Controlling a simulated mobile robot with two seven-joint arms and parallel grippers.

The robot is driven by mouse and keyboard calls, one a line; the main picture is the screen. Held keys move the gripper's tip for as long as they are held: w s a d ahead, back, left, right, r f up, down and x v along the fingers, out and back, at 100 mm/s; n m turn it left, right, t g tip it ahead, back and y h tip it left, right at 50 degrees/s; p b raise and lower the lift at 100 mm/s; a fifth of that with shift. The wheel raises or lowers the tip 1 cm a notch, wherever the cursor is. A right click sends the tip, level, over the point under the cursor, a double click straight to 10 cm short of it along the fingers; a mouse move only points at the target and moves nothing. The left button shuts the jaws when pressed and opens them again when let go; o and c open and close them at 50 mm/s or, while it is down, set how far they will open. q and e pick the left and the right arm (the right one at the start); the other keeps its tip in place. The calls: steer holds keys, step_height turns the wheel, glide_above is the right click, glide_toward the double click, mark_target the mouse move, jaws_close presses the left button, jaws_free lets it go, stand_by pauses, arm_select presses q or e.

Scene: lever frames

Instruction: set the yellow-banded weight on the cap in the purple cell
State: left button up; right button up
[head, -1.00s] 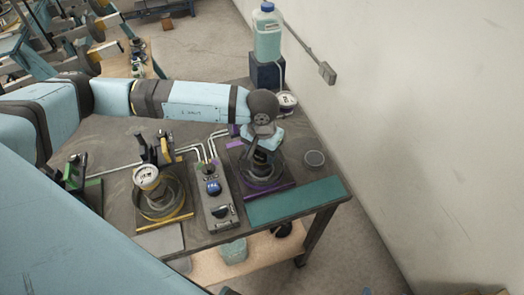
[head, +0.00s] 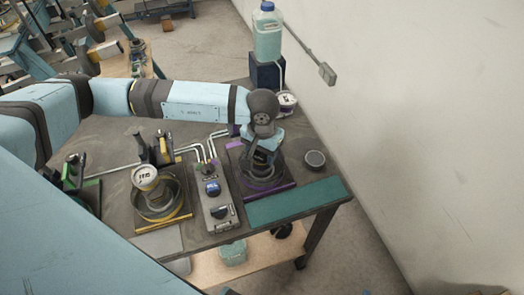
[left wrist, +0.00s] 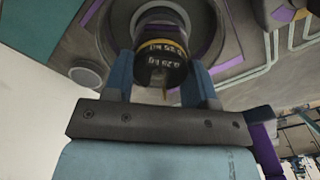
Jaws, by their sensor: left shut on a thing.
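The yellow-banded weight (left wrist: 162,66) is a dark cylinder marked 0.25 kg. In the left wrist view it sits between the two fingers of my left gripper (left wrist: 161,80), which is shut on it. In the head view my left gripper (head: 262,156) points down over the purple cell (head: 268,190), and the weight is mostly hidden. The left wrist view shows the cell's grey ring (left wrist: 107,28) around and behind the weight. The cap is hidden or not clear behind the weight, so I cannot tell whether they touch. My right gripper is not in view.
Left of the purple cell stand a control box (head: 214,200) with knobs and a yellow cell (head: 165,222) holding a white-topped round object (head: 145,176). A small grey dish (head: 315,159) lies to the right. A teal mat (head: 296,203) lines the front edge. A wall is at right.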

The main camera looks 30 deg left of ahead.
arm_select(q)
steer(key=shift+f, duration=0.1)
stand_by(0.3)
steer(key=o, duration=1.1)
step_height(320, 180, up, 14)
steer(key=shift+f+b, duration=0.1)
steer(key=shift+b, duration=1.15)
steer(key=shift+s, duration=0.1)
